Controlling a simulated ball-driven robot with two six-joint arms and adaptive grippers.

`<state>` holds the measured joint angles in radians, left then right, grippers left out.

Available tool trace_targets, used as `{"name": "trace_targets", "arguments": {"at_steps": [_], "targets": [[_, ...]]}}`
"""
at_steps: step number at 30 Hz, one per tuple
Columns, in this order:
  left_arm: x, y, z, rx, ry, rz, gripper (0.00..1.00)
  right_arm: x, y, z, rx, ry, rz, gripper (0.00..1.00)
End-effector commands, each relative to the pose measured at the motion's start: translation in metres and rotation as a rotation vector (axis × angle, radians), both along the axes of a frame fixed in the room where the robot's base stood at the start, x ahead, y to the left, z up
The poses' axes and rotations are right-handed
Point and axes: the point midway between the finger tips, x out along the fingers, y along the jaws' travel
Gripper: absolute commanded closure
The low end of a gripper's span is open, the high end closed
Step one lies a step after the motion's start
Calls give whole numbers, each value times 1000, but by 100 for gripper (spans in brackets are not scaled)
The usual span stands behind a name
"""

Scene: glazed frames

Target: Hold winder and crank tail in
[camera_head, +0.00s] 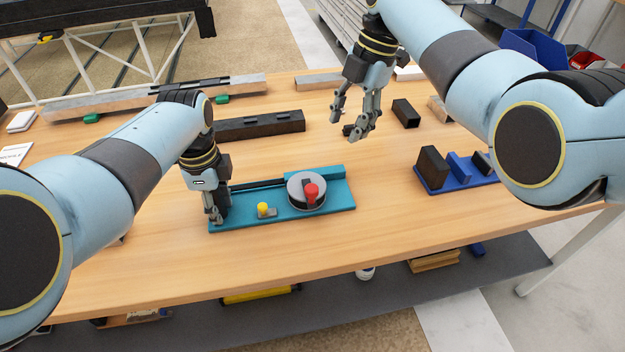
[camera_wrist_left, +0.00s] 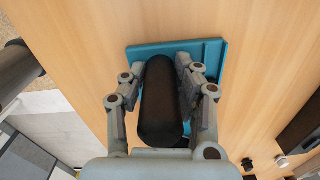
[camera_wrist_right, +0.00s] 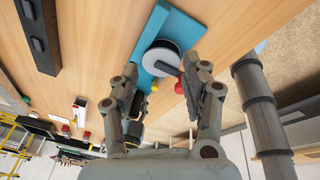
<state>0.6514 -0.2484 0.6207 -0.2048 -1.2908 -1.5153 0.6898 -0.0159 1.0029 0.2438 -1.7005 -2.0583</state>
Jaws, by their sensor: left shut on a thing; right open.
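The winder is a teal base (camera_head: 335,203) on the table with a grey round drum (camera_head: 297,184), a red crank knob (camera_head: 311,192) and a small yellow knob (camera_head: 263,208). A dark strip (camera_head: 258,186) runs from the drum to the base's left end. My left gripper (camera_head: 214,214) is shut on a dark rounded grip at that end; the grip (camera_wrist_left: 160,105) fills the space between the fingers in the left wrist view. My right gripper (camera_head: 358,130) is open and empty, above the table behind the winder. The red knob (camera_wrist_right: 180,87) and drum (camera_wrist_right: 160,58) show beyond its fingers.
A blue base with dark blocks (camera_head: 457,173) stands to the right of the winder. A long dark bar (camera_head: 262,124) and a small dark block (camera_head: 405,113) lie behind it. The table (camera_head: 390,215) between the winder and the blue base is clear.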

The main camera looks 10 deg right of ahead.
Motion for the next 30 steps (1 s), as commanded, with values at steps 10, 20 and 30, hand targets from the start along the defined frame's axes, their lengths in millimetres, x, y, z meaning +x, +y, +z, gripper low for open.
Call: {"name": "trace_targets", "arguments": {"at_steps": [10, 20, 30], "targets": [[-1, 1, -2, 1, 2, 1, 100, -47, 56, 38, 64, 190, 281, 53], [-1, 1, -2, 1, 2, 1, 100, -65, 72, -17, 64, 195, 282, 53], [-1, 1, -1, 2, 2, 1, 100, -77, 85, -63, 63, 192, 281, 53]]}}
